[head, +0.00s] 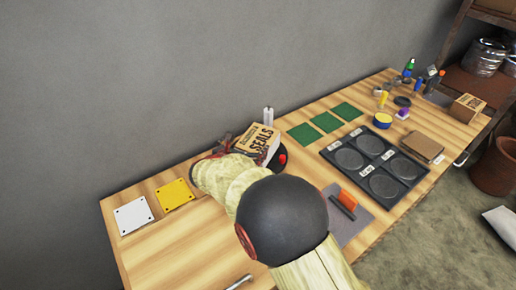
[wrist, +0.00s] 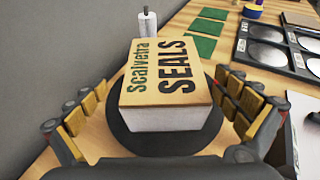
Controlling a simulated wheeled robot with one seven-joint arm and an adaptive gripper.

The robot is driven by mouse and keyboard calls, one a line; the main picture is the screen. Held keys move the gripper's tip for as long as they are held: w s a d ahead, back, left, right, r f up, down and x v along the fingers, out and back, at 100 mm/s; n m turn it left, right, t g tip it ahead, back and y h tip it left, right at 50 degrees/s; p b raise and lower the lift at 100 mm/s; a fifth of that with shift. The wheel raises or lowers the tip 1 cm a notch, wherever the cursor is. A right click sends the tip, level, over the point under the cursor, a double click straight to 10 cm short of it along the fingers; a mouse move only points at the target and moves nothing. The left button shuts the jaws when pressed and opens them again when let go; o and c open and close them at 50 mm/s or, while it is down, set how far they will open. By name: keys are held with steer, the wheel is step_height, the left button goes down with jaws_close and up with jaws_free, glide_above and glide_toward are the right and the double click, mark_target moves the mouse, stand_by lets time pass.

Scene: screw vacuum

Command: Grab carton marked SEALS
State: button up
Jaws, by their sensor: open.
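The carton marked SEALS (head: 258,141) stands at the back of the wooden table in the head view, partly hidden by my arm. In the wrist view the carton (wrist: 162,82) is tan on top with dark lettering and has a white front side. It sits on a round dark base (wrist: 163,137). My gripper (wrist: 163,106) is open, with one padded finger on each side of the carton and visible gaps to it. In the head view my arm hides most of the gripper.
A white cylinder (head: 268,116) stands just behind the carton. Green squares (head: 326,122) and a black tray with round wells (head: 375,162) lie to the right. A yellow plate (head: 174,195) and a white plate (head: 133,215) lie at the left. The table's front left is clear.

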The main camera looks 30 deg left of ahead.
mark_target(258, 137)
steer(key=b+x, duration=0.2)
steer(key=x, duration=0.5)
steer(key=shift+w+d+b, duration=0.15)
steer(key=shift+d+b, duration=0.05)
steer(key=shift+b, duration=0.2)
steer(key=shift+r, duration=0.15)
steer(key=shift+c, duration=0.4)
steer(key=c, duration=1.4)
steer(key=shift+r, duration=0.1)
steer(key=shift+c, duration=0.8)
steer(key=shift+r, duration=0.1)
